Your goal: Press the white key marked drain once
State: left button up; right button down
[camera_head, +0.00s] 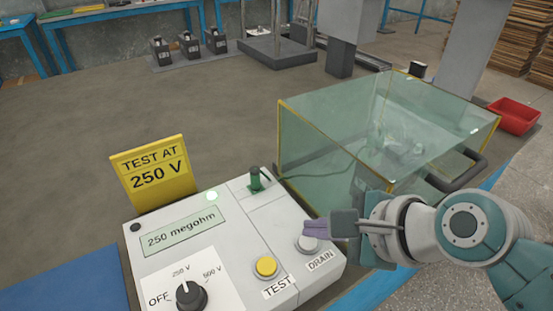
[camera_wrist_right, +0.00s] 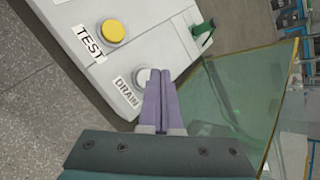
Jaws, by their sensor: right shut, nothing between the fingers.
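The white key marked DRAIN (camera_head: 307,244) sits at the right end of the light grey tester box (camera_head: 215,238), above its label. It also shows in the wrist view (camera_wrist_right: 142,77), partly covered by my fingers. My right gripper (camera_head: 306,229) is shut and empty, its purple fingertips at the far side of the key in the head view. In the wrist view the fingertips (camera_wrist_right: 160,72) overlap the key's right edge. I cannot tell whether they touch it. My left gripper is not in view.
A yellow TEST key (camera_head: 265,267) is left of the DRAIN key. The box also carries a black knob (camera_head: 190,295), a green lever (camera_head: 256,180) and a display reading 250 megohm (camera_head: 183,231). A glass tank (camera_head: 330,150) stands behind my right gripper. A yellow sign (camera_head: 153,173) reads TEST AT 250 V.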

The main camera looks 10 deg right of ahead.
aim_at(315, 245)
jog(key=shift+f, duration=0.4)
jog(key=shift+f+b, duration=0.35)
jog(key=shift+f, duration=0.05)
dwell(0.6)
jog(key=shift+r, duration=0.1)
jog(key=shift+r+p, duration=0.75)
jog(key=shift+p, duration=0.3)
notch_tip(315, 245, up, 5)
jog(key=p, duration=0.5)
jog(key=shift+p, duration=0.4)
